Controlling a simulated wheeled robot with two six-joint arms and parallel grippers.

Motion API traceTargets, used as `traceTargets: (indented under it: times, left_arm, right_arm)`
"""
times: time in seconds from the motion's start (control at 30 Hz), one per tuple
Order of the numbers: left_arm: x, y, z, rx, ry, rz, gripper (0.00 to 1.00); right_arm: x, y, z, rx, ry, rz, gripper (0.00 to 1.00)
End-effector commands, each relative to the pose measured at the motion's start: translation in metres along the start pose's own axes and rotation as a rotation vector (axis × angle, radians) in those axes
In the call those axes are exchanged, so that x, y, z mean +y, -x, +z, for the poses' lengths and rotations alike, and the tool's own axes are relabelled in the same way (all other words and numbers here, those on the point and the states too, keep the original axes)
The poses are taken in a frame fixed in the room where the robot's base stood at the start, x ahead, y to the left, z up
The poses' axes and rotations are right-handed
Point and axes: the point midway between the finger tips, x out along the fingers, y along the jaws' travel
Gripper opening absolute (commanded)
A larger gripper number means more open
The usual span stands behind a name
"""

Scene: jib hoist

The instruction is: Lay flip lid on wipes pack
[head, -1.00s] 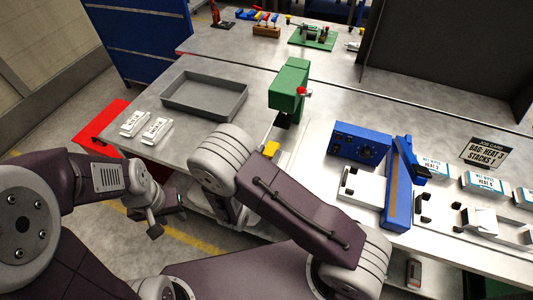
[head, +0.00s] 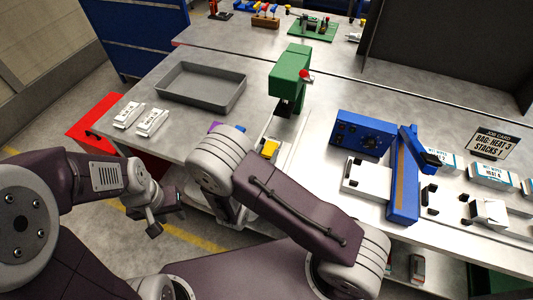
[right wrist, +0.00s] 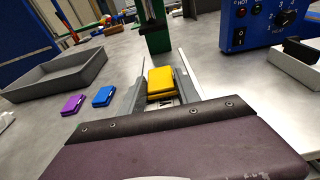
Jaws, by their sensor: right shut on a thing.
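A yellow block, taken to be the flip lid (head: 270,148), shows past my right arm. In the right wrist view the yellow lid (right wrist: 160,80) sits between the grey fingers of my right gripper (right wrist: 163,92), which is shut on it; my own arm link hides the lower part. White packs with blue print (head: 490,174) stand in a row at the right of the bench; their labels read wet wipes. My left gripper (head: 166,215) is open and empty, off the bench's front left edge.
A green press (head: 290,72) stands ahead, with a grey tray (head: 243,92) to its left. A purple lid (right wrist: 73,104) and a blue lid (right wrist: 103,96) lie on the bench. A blue heater box (head: 361,136) and sealer arm (head: 403,185) stand right. Two white packs (head: 152,122) lie left.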

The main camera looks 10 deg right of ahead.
Motion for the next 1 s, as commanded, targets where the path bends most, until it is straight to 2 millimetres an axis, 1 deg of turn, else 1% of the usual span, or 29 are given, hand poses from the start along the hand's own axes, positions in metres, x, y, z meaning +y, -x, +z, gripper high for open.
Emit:
traceTargets:
  times: [0.6,0.63,0.7,1.0]
  left_arm:
    - [-0.0001,-0.0061,0.0006,0.0,0.0,0.0,0.36]
    - [-0.0001,-0.0054,0.0006,0.0,0.0,0.0,0.36]
    - [-0.0001,-0.0052,0.0005,0.0,0.0,0.0,0.36]
    - [-0.0001,-0.005,0.0005,0.0,0.0,0.0,0.36]
  right_arm:
    - [0.0,-0.0014,-0.0068,0.0,0.0,0.0,0.02]
    - [0.0,-0.0012,-0.0061,0.0,0.0,0.0,0.47]
    - [0.0,-0.0012,-0.006,0.0,0.0,0.0,0.64]
    - [0.0002,-0.001,-0.0057,0.0,0.0,0.0,0.64]
